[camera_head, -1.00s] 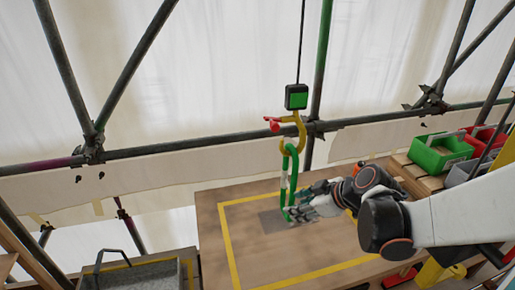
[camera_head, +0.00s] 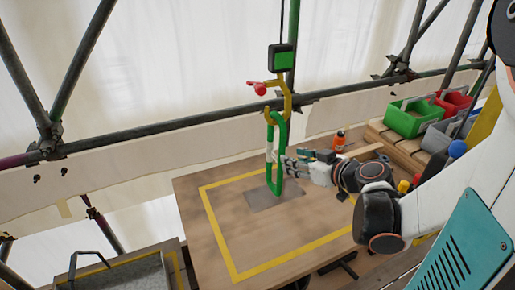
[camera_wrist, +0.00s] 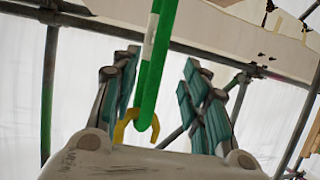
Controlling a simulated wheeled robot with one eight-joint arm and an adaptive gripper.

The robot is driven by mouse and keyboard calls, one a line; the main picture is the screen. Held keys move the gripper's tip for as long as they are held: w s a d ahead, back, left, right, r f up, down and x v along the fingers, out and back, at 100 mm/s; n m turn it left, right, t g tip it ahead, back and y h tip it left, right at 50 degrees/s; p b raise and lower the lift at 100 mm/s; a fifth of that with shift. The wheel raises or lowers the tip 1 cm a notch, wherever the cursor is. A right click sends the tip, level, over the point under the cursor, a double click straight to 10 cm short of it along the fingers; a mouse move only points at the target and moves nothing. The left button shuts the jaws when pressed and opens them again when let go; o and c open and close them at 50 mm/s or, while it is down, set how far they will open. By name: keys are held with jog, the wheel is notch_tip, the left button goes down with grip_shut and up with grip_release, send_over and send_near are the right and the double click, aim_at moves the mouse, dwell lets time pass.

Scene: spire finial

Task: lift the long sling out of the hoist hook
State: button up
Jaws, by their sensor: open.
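The long sling (camera_head: 281,150) is a green loop with a white band. It hangs from the yellow hoist hook (camera_head: 288,101), which has a red latch piece and a black and green block above it. My gripper (camera_head: 287,163) is beside the sling at about mid-height, below the hook. In the wrist view my gripper (camera_wrist: 158,62) is open, with teal-padded fingers spread on either side of the sling (camera_wrist: 158,50). The yellow hook (camera_wrist: 136,125) shows at the sling's end there. Whether any finger touches the sling is not clear.
A wooden table (camera_head: 300,235) with a yellow outline and a grey patch (camera_head: 273,197) lies beneath. An orange bottle (camera_head: 339,140) stands behind my gripper. Green (camera_head: 408,120) and red (camera_head: 452,102) bins are at right. A scaffold rail (camera_head: 190,124) crosses behind the hook.

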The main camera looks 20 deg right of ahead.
jog(key=b+x, duration=0.2)
jog(key=x, duration=0.6)
jog(key=shift+s+d, duration=0.1)
grip_shut()
